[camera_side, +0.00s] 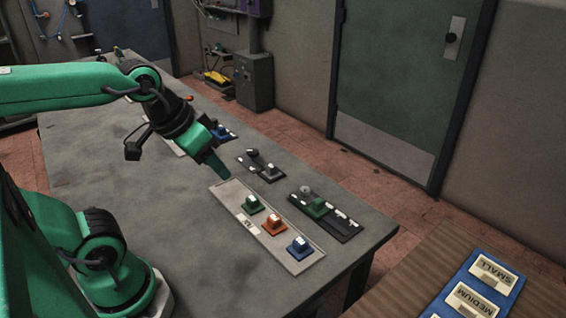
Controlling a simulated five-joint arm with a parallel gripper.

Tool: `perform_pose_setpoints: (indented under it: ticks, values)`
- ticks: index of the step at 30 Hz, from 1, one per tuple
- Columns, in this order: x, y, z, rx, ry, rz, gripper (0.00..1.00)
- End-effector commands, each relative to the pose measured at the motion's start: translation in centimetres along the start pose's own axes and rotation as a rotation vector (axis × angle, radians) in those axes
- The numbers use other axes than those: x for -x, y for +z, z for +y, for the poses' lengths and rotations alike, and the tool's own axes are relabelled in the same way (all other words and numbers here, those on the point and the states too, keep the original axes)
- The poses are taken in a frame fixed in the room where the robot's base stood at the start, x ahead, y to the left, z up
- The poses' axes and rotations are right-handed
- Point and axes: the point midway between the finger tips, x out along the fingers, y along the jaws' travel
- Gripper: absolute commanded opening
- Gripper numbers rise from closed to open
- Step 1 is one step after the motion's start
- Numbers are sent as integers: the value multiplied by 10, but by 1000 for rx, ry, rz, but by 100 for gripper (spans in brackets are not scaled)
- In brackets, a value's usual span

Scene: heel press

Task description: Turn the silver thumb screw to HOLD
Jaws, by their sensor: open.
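My gripper (220,170) is open and points down above the far left corner of the light grey tray. It holds nothing I can see. A small round grey knob (305,190) stands behind a green block on a dark plate (342,226), to the right of my gripper and apart from it; it may be the silver thumb screw. Another dark plate farther back carries a dark round knob (253,154) and a grey piece (270,169). I cannot tell for certain which is the screw. No HOLD mark is readable at this size.
The light grey tray (291,263) holds a green (252,204), an orange (272,226) and a blue block (299,246). Another blue block (222,134) lies behind my gripper. A blue SMALL/MEDIUM board (476,283) lies on a separate wooden surface.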

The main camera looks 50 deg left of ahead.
Motion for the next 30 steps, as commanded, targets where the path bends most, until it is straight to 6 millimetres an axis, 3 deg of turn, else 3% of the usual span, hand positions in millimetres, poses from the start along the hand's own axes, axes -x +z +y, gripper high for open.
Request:
perform_pose_setpoints:
  ticks: [14, 23, 30]
  values:
    - [-24, -66, -3, 293, -28, -120, 47]
    - [-60, -110, -6, 506, -67, -200, 47]
    - [-97, -140, -10, 677, -111, -260, 47]
